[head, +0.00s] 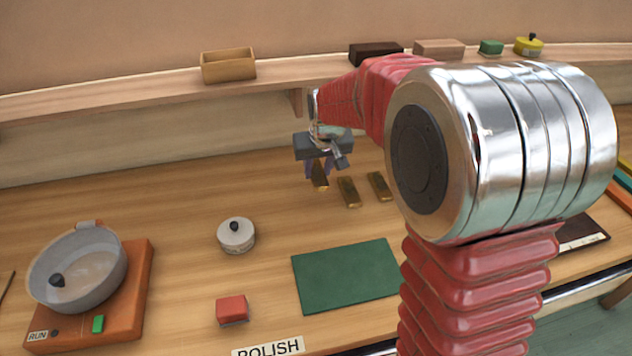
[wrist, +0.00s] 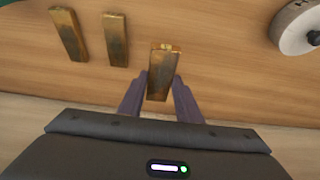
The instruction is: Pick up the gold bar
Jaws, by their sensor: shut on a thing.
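My gripper (head: 320,168) is shut on a gold bar (head: 320,178), with its fingers on both sides of it. In the wrist view the held gold bar (wrist: 162,68) sits between the two dark fingers (wrist: 161,88) and points away from the gripper. Two more gold bars lie on the wooden worktop to its right in the head view, a nearer one (head: 348,192) and a farther one (head: 380,186). In the wrist view they lie to the left, one in the middle (wrist: 116,40) and one at the far left (wrist: 69,35). I cannot tell whether the held bar touches the worktop.
A green mat (head: 346,275), a red block (head: 232,310) and a white lidded pot (head: 236,235) are on the worktop (head: 180,210). A glass-like bowl (head: 78,268) stands on an orange base at the left. A shelf behind holds a wooden box (head: 228,66) and several blocks.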

